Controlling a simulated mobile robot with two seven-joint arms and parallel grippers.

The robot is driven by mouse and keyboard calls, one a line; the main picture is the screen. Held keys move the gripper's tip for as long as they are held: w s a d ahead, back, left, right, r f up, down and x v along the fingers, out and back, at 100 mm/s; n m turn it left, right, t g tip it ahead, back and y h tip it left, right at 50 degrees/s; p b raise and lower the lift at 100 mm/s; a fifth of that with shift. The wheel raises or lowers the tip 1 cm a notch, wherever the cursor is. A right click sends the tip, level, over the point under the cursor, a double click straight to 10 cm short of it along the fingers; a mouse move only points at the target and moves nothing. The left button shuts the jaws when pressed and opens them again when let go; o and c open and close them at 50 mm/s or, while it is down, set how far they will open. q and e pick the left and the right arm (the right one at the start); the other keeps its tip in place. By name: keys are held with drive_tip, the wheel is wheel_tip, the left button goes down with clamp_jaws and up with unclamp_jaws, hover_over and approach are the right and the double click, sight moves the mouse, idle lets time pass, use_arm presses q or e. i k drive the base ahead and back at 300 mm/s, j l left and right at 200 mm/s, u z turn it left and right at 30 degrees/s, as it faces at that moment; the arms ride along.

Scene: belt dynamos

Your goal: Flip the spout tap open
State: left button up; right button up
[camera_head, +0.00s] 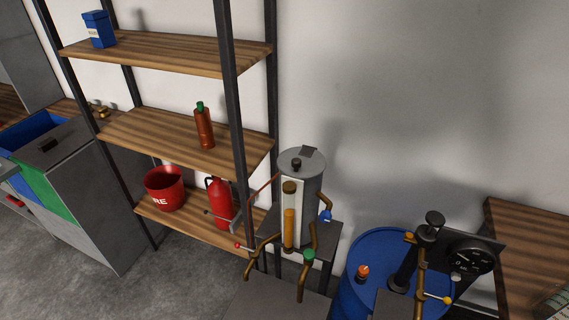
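A grey metal cylinder (316,190) with a lid and a sight tube of orange liquid stands on a small grey stand at the lower middle. Brass pipes come out of it. A red-tipped lever (238,245) is on its left, a green knob (309,254) at its front and a blue knob (325,215) on its right. A brass spout (301,284) bends down below the green knob. I cannot tell which handle is the spout tap or how it is turned. Neither of my grippers is in view.
A blue drum (380,255) with a pump and dial gauge (471,256) stands to the right, near a wooden table (515,235). A shelf (165,138) behind left holds a red bucket (164,188) and a red extinguisher (218,200). Grey bins stand far left.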

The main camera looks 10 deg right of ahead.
sight(446, 301)
drive_tip(key=z, duration=0.4)
drive_tip(key=k+z, duration=0.1)
drive_tip(key=z, duration=0.25)
drive_tip(key=l+z, duration=0.1)
drive_tip(key=z, duration=0.3)
drive_tip(key=k+l+z, duration=0.1)
drive_tip(key=z, duration=0.25)
